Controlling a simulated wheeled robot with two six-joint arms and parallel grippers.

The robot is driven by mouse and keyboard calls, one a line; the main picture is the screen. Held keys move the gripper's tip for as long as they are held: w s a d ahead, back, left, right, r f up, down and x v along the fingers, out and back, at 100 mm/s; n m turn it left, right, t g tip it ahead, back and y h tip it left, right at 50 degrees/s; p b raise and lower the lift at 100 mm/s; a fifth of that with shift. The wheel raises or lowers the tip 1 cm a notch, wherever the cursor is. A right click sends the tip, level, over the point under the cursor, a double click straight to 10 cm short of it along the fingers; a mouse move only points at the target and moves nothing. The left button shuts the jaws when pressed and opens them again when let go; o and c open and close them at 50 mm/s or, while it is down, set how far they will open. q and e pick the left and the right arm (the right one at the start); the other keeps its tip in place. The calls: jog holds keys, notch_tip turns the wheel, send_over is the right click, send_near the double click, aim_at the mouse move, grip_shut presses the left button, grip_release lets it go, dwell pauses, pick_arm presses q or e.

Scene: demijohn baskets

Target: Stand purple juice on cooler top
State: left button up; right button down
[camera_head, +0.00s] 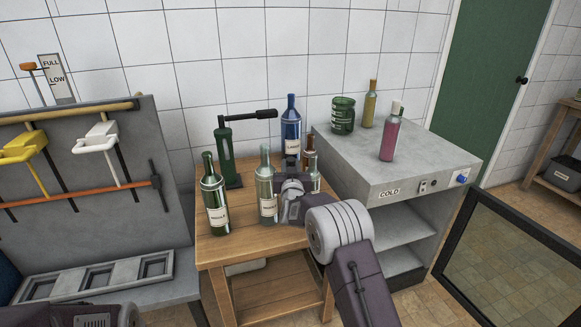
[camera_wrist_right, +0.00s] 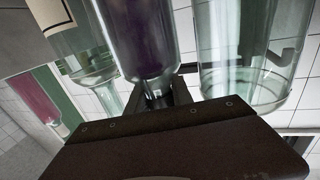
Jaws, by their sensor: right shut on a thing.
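A bottle of dark purple juice (camera_wrist_right: 142,40) stands between the fingers of my right gripper (camera_wrist_right: 160,92) in the right wrist view. In the head view my right gripper (camera_head: 293,190) is among the bottles on the wooden table, shut on this bottle, which it mostly hides. The grey cooler (camera_head: 425,160), marked COLD, stands to the right of the table. On its top are a dark green jar (camera_head: 343,116), a yellow bottle (camera_head: 370,104) and a pink bottle (camera_head: 390,138). My left gripper is not in view.
Clear bottles stand close on both sides of the held one, one pale with a label (camera_head: 266,190). The cooler's front top is clear.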

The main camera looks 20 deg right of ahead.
jog(key=c, duration=1.5)
grip_release()
jog(key=shift+f, duration=0.15)
jog(key=shift+c, duration=0.2)
jog(key=shift+o, duration=0.7)
jog(key=shift+s+r, duration=0.1)
jog(key=shift+r, duration=0.15)
jog(key=v, duration=0.5)
jog(key=b+v, duration=0.4)
jog(key=v, duration=0.3)
